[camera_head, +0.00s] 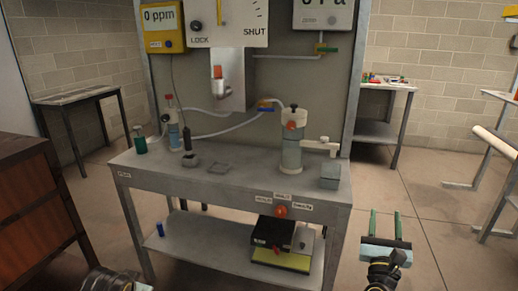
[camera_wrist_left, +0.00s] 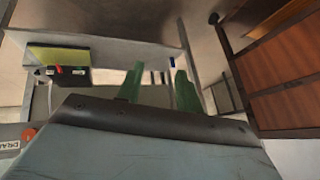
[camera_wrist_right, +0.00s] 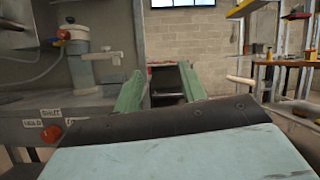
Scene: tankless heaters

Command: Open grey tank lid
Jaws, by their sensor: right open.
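A grey cylindrical tank (camera_head: 292,150) stands upright on the bench, with a pale top, an orange-red part on its front and a dark knob on top. It also shows in the right wrist view (camera_wrist_right: 84,72). A small grey box (camera_head: 329,178) sits at the bench's right end, its top closed. I cannot tell which of these the grey tank lid belongs to. My right gripper (camera_head: 385,213) is open and empty, right of the bench and apart from it. My left gripper (camera_wrist_left: 158,78) is open and empty in the left wrist view; its fingers are outside the head view.
The bench (camera_head: 240,190) carries bottles, hoses and a backboard with gauges. Its lower shelf holds a black and yellow device (camera_head: 283,245). A wooden cabinet (camera_head: 45,215) stands at the left. Open floor (camera_head: 430,215) lies right of the bench.

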